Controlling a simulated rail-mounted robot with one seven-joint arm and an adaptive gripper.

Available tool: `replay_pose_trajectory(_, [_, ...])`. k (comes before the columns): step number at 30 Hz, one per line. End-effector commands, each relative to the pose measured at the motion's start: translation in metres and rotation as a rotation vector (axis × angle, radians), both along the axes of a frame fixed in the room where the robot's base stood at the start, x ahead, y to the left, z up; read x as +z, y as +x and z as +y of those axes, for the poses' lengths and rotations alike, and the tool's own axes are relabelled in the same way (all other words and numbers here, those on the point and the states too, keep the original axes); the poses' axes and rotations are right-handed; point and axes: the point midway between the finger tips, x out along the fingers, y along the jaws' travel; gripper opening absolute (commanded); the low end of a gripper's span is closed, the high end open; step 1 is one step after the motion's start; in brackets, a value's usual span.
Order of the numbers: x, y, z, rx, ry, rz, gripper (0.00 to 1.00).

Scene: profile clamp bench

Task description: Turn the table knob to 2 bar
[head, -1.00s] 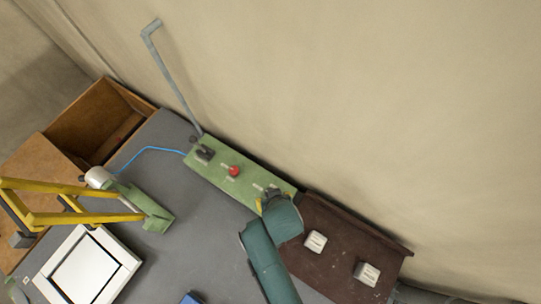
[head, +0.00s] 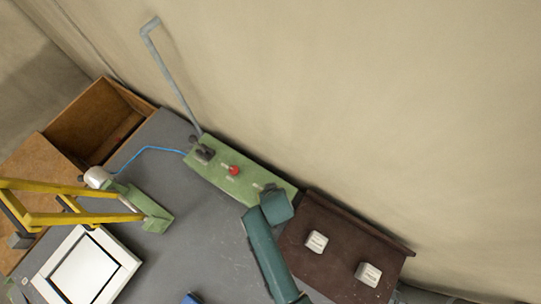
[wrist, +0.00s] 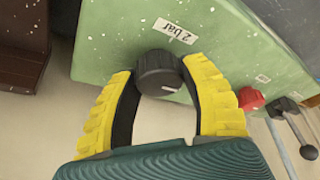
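The table knob (wrist: 158,74) is black and ribbed, on the sloping face of a green panel (wrist: 110,35). It has a pale mark at its lower right edge in the wrist view. A white label reading "2 bar" (wrist: 175,30) appears upside down beside it; the mark does not face this label. My gripper (wrist: 160,75) has yellow fingers with dark inner faces, one on each side of the knob. Their tips look very close to its rim; I cannot tell whether they touch it. In the head view my arm hides the knob and fingers at the panel's right end.
A red knob (head: 234,170) and a black lever valve (head: 203,151) sit farther left on the panel. A dark brown board (head: 335,270) with two white blocks lies to the right. A yellow-framed clamp (head: 75,218) and white frame (head: 85,270) stand left on the grey table.

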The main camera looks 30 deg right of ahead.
Motion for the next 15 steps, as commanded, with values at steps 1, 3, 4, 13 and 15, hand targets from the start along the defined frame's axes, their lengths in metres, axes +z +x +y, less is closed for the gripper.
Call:
replay_pose_trajectory(1, [0.0001, 0.0, 0.0, 0.0, 0.0, 0.0, 0.33])
replay_pose_trajectory(3, [0.0001, 0.0, 0.0, 0.0, 0.0, 0.0, 0.19])
replay_pose_trajectory(4, [0.0001, -0.0001, 0.0, 0.0, 0.0, 0.0, 0.13])
replay_pose_trajectory(13, [-0.0003, -0.0003, 0.0001, 0.002, 0.0, 0.0, 0.05])
replay_pose_trajectory(15, [-0.0002, -0.0003, 0.0, 0.008, 0.001, 0.0, 0.05])
